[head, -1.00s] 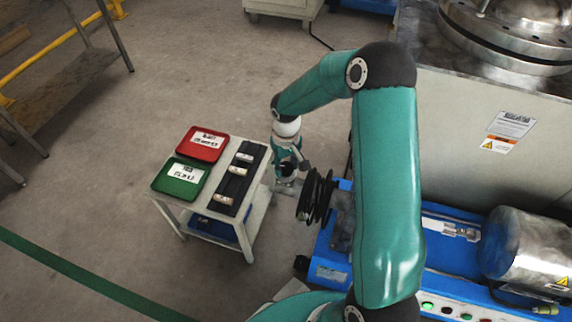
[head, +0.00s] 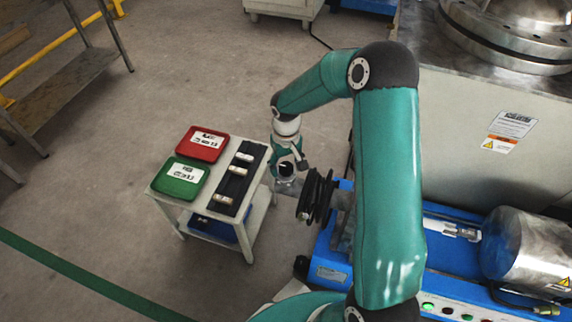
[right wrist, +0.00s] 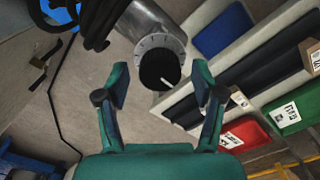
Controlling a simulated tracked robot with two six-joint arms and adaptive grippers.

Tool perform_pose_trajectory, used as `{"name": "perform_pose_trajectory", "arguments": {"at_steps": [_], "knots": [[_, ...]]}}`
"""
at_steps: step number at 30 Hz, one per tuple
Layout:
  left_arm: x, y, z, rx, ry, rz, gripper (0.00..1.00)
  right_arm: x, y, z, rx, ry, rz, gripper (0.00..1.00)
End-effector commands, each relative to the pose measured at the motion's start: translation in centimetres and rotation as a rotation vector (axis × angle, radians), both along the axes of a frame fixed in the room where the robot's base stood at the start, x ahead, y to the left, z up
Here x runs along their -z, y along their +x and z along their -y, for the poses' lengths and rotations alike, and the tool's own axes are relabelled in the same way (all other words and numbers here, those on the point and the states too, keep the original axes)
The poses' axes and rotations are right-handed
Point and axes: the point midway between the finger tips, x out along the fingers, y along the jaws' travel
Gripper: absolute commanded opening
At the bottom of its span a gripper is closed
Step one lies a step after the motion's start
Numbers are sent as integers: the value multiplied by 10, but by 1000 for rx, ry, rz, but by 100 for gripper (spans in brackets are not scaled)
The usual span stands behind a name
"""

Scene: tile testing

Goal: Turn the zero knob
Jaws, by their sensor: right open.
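The zero knob (right wrist: 160,70) is a black round knob with a white pointer line. It sits in a graduated grey ring on the end of a silver cylinder (right wrist: 149,27) in the right wrist view. My right gripper (right wrist: 160,79) is open, its two fingers spread left and right of the knob with a gap on each side. I see no contact. In the head view my right gripper (head: 287,167) hangs beside the cart, near the black coiled hose; the knob cannot be made out there. My left gripper is not in view.
A cart (head: 166,208) holds a red tray (head: 203,145), a green tray (head: 183,180) and a black strip with several small specimens (head: 238,171). Black coils (head: 316,197) on the blue machine base stand close right of my gripper. Floor left of the cart is clear.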

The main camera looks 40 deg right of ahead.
Motion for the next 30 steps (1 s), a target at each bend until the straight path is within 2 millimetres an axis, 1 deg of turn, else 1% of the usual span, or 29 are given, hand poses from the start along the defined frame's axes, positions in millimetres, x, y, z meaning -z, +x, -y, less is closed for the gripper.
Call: {"name": "perform_pose_trajectory", "arguments": {"at_steps": [5,12,15,18,21,24,30], "knots": [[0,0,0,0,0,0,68,-23,1,0,1,-2,6,68],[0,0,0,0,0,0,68,-71,2,0,1,-2,7,68],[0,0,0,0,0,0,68,-89,1,0,0,-1,6,68],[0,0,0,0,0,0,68,-103,2,0,0,-1,4,68],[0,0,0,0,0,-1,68,-111,1,0,1,-1,2,68],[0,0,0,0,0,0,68,-115,1,0,1,1,1,68],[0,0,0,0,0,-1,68,-116,1,0,0,1,0,68]]}}
